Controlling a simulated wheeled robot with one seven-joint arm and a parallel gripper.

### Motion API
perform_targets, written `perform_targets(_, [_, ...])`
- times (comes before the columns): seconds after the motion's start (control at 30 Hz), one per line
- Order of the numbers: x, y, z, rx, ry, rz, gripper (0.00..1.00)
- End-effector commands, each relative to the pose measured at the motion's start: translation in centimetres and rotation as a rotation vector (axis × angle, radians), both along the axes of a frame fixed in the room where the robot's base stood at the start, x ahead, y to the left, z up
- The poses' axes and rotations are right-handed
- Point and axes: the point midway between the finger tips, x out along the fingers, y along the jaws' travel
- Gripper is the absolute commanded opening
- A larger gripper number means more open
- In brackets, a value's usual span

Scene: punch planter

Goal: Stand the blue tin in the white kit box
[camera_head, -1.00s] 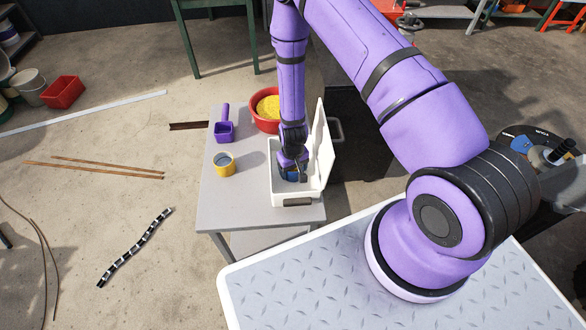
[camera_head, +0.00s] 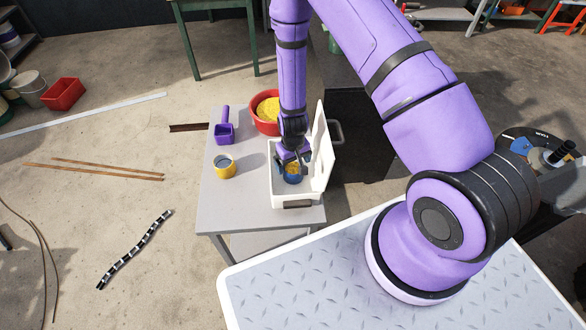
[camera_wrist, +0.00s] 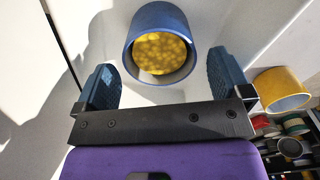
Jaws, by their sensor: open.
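The blue tin (camera_head: 292,178) stands upright inside the open white kit box (camera_head: 273,193), with yellow contents showing in its mouth. In the wrist view the tin (camera_wrist: 161,76) sits ahead of and between the lines of the two blue fingers, with a clear gap on each side. My gripper (camera_head: 291,160) is open and empty, just above the tin. In the wrist view my gripper (camera_wrist: 163,84) shows both fingertips apart from the tin. The tin's base is partly hidden by the box's front wall and my gripper in the head view.
The box's raised lid (camera_head: 321,150) stands along its right side, close to my wrist. A yellow tin (camera_head: 225,166), a purple scoop (camera_head: 224,130) and a red bowl (camera_head: 266,112) of yellow material share the grey table (camera_head: 215,200). The table's front left is clear.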

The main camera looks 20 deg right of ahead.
Motion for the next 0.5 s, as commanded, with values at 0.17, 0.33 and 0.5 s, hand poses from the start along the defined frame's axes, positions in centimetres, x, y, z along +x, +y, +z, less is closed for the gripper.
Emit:
perform_targets(0.17, [0.1,0.0,3.2,-0.001,-0.003,0.002,0.96])
perform_targets(0.33, [0.0,0.0,5.4,-0.001,-0.002,0.002,0.96])
perform_targets(0.5, [0.0,0.0,6.7,0.000,0.001,0.001,0.96])
